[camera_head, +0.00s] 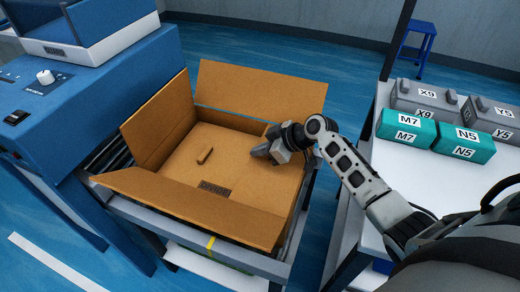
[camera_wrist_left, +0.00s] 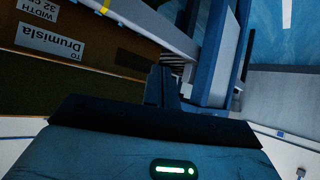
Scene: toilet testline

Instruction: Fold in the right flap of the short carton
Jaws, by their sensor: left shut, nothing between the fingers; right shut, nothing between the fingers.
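The short brown carton (camera_head: 235,222) stands open on a grey-framed stand in the head view. Its far flap (camera_head: 260,90) stands up, its left flap (camera_head: 162,122) leans outward, and its near flap (camera_head: 185,205) slants outward. A flat brown surface with a dark label lies inside. I cannot clearly make out the right flap; my right arm covers part of that side. My right gripper (camera_head: 268,153) is shut and empty, over the carton's right part; contact is unclear. My left gripper (camera_wrist_left: 163,85) is shut and empty in the left wrist view, below a labelled brown cardboard face (camera_wrist_left: 85,45).
A blue machine (camera_head: 60,110) with a knob and a white-and-blue tray stands at the left. A white table (camera_head: 400,165) at the right holds grey and teal labelled boxes (camera_head: 405,127). A blue stool (camera_head: 418,40) stands behind. Blue floor is open beyond the carton.

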